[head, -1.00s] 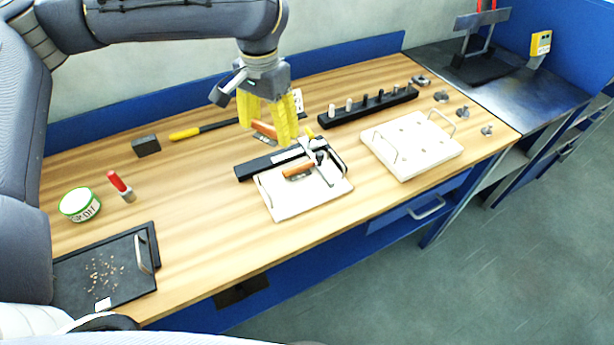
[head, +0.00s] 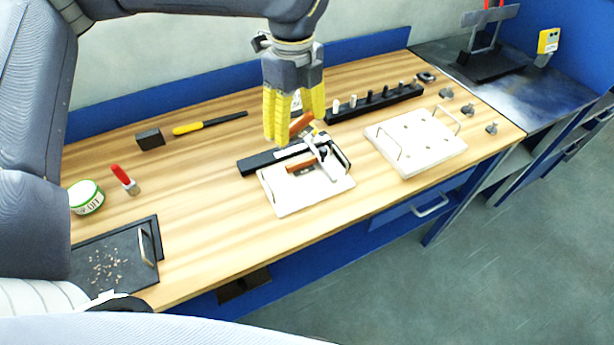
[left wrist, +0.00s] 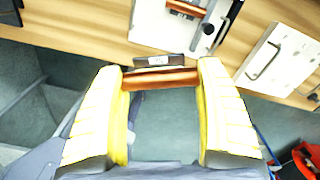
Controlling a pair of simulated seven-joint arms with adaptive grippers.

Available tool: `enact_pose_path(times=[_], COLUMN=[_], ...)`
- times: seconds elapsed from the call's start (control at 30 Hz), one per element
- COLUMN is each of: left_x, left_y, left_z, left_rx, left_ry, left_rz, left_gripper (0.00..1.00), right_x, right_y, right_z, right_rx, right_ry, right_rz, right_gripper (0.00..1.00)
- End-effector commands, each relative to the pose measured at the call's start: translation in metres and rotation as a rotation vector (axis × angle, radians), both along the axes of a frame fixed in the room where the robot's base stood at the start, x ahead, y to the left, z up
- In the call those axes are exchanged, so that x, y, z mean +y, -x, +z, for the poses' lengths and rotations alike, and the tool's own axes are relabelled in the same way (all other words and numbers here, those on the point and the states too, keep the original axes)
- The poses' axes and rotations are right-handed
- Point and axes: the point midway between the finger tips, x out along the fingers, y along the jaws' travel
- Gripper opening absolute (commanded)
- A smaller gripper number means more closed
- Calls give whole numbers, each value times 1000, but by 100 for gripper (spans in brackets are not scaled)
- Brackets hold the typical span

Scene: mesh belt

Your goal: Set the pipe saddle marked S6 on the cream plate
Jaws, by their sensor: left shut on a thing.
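My left gripper (head: 297,128) has yellow fingers and is shut on a copper-coloured pipe saddle (head: 301,123), held above the workbench. In the left wrist view the saddle (left wrist: 165,78) lies across between the fingertips, with a dark label piece (left wrist: 155,61) whose marking I cannot read. Below and in front of the gripper, a pale plate (head: 284,204) carries a metal clamp (head: 325,167) and another copper-coloured piece (head: 301,166). A second pale plate (head: 415,155) with holes and wire handles lies to the right. I cannot tell which is cream. My right gripper is not in view.
A black bar (head: 252,166) lies behind the clamp plate. A black peg rack (head: 375,105) stands at the back. A yellow-handled tool (head: 190,129), dark block (head: 150,139), tin (head: 86,197), red-handled brush (head: 124,178) and dark tray (head: 105,276) are left. The front middle is clear.

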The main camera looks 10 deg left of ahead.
Motion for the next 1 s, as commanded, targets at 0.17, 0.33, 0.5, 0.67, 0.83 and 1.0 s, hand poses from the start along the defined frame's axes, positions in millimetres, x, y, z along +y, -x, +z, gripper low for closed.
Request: enact_pose_path(times=[0.17, 0.33, 0.5, 0.67, 0.83, 1.0], left_x=[0, 0, 0, 0, 0, 0], left_y=[2, 3, 3, 4, 4, 4], left_z=[0, 0, -6, -34, -72, -109], left_rx=[-1, 0, 2, 5, 5, 4], left_ry=[1, 0, 1, 2, 2, 2], left_rz=[-199, -316, -368, -377, -376, -375], left_gripper=[36, 36, 36, 36, 36, 36], right_x=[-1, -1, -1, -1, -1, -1], right_y=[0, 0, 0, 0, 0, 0], right_z=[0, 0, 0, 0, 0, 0], right_rx=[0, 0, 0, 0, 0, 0], right_ry=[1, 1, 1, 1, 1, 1], right_rz=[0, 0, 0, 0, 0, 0], right_gripper=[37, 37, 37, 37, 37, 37])
